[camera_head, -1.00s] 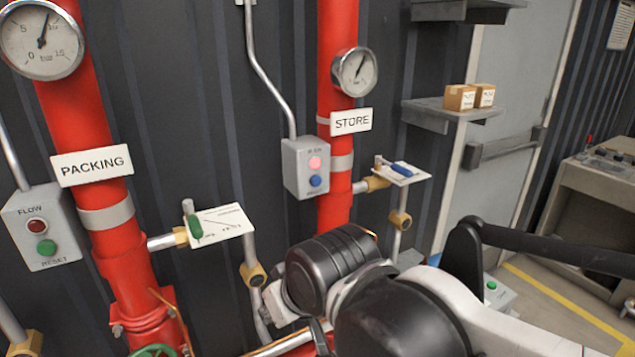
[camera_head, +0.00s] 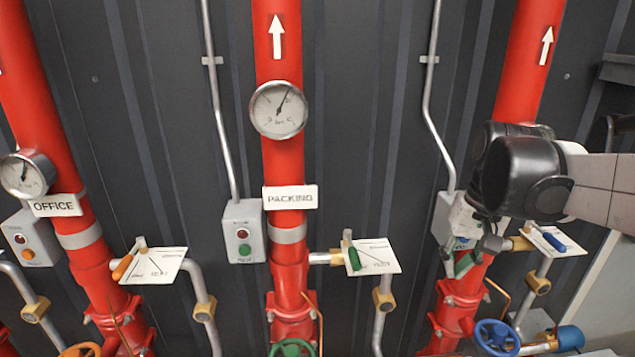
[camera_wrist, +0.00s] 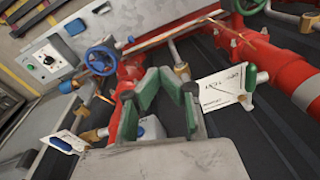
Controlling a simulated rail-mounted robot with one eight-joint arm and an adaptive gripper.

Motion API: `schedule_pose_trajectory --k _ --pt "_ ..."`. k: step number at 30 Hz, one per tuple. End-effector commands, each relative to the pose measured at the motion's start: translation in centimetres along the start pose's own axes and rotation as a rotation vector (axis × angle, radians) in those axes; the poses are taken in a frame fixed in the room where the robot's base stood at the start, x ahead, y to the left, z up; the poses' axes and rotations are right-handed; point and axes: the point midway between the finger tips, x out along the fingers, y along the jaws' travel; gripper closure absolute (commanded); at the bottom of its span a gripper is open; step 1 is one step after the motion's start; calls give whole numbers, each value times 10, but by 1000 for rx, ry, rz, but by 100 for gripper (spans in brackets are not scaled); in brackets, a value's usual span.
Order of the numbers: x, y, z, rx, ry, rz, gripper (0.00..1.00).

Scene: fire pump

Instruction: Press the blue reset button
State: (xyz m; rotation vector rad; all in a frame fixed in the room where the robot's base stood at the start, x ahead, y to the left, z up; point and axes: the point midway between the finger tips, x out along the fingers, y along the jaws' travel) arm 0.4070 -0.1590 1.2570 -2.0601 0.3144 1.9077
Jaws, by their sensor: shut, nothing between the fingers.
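The grey control box (camera_head: 445,213) on the right-hand red pipe is partly covered by my wrist. A small patch of blue (camera_head: 463,241) shows beside my gripper and looks like the blue button. My gripper (camera_head: 456,267) is shut and empty, just in front of the lower part of this box; I cannot tell whether it touches. In the wrist view my green-tipped gripper (camera_wrist: 170,84) has a pale box (camera_wrist: 152,127) with a blue spot (camera_wrist: 140,132) behind its fingers. The STORE sign is hidden.
A valve with a blue handle (camera_head: 554,242) and tag plate is close right of my wrist. A blue handwheel (camera_head: 496,337) is below. The PACKING box (camera_head: 243,232) with red and green buttons, and its green-handled valve (camera_head: 353,258), are to the left.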

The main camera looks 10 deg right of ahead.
Motion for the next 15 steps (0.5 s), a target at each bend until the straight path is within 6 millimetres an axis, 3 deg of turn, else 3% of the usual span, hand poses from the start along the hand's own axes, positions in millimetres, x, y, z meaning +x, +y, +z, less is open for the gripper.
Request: schedule_pose_trajectory --k 1,2,9,15 --pt "-12 12 -8 37 -21 -15 100" --pt "-11 17 -10 58 -27 -32 100" --pt "29 43 -22 256 83 -233 100" --pt "46 68 -34 429 213 -400 100"
